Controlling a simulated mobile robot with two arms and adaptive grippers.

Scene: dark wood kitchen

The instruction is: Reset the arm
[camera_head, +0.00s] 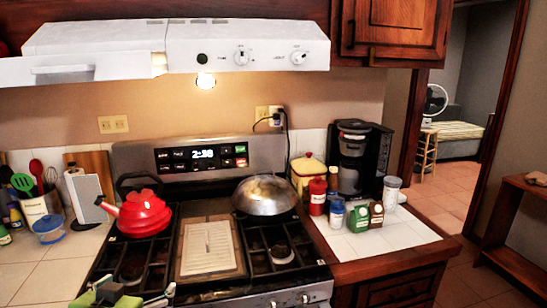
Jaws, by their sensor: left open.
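My left gripper (128,292) shows at the bottom edge of the head view, at the lower left, in front of the stove. Its jaws are open and I see nothing held between them. Most of the arm behind it is cut off by the picture edge. My right gripper is not in view.
The stove (205,291) carries a red kettle (145,216) at back left, a domed metal pan (264,196) at back right and a pale board (211,249) in the middle. A coffee maker (358,155) and several small containers stand on the right counter. A range hood (200,46) hangs above.

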